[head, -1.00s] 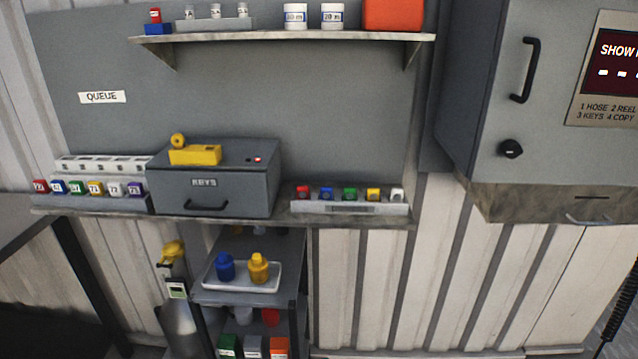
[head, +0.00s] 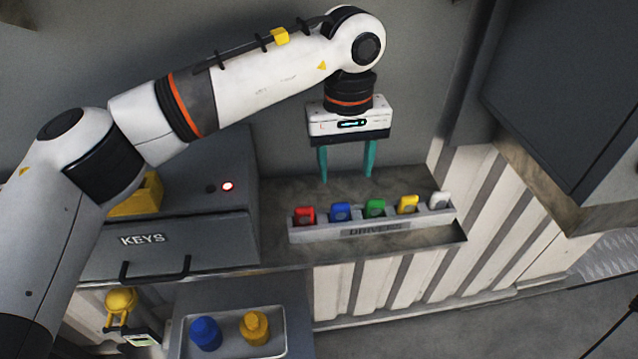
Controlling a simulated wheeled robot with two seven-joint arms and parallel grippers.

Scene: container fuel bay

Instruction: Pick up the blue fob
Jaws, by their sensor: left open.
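The blue fob (head: 341,212) stands in the grey rack (head: 373,231) labelled "DRIVERS" on the shelf, between a red fob (head: 304,215) and a green fob (head: 375,208). My left gripper (head: 346,179) is open and empty, its two teal fingers pointing down. In the picture it appears just above the blue and green fobs, apart from them, over the shelf behind the rack. My right gripper is not in view.
A yellow fob (head: 407,204) and a white fob (head: 440,201) fill the rack's right end. The grey KEYS box (head: 200,240) stands to the left. A tray (head: 276,346) with blue and yellow bottles is below. A wall cabinet (head: 570,90) hangs at right.

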